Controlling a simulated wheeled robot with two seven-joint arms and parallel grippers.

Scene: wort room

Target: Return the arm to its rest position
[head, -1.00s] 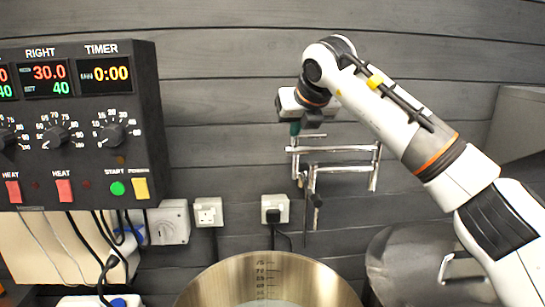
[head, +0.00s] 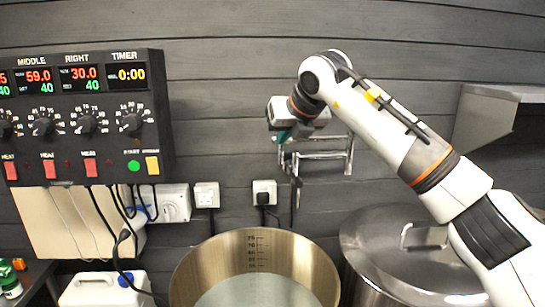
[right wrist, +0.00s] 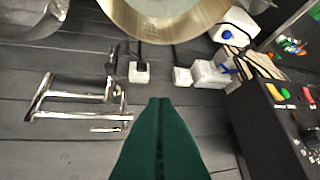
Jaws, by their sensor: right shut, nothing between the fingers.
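My right arm reaches in from the right in the head view, bent at the elbow. Its gripper (head: 283,135) is in front of the dark plank wall, close to the chrome wall rack (head: 325,156); I cannot tell whether they touch. In the right wrist view the green fingers of the right gripper (right wrist: 158,104) are together with nothing between them. The rack (right wrist: 80,104) shows there to the left of the fingers, apart from them in the picture. My left gripper is not in view.
A control panel (head: 75,110) hangs at left. An open steel pot (head: 188,270) with liquid stands below the gripper. A lidded steel pot (head: 375,245) stands at right, under a grey hood (head: 490,120). Sockets (head: 264,190) and a white canister (head: 95,291) are near the wall.

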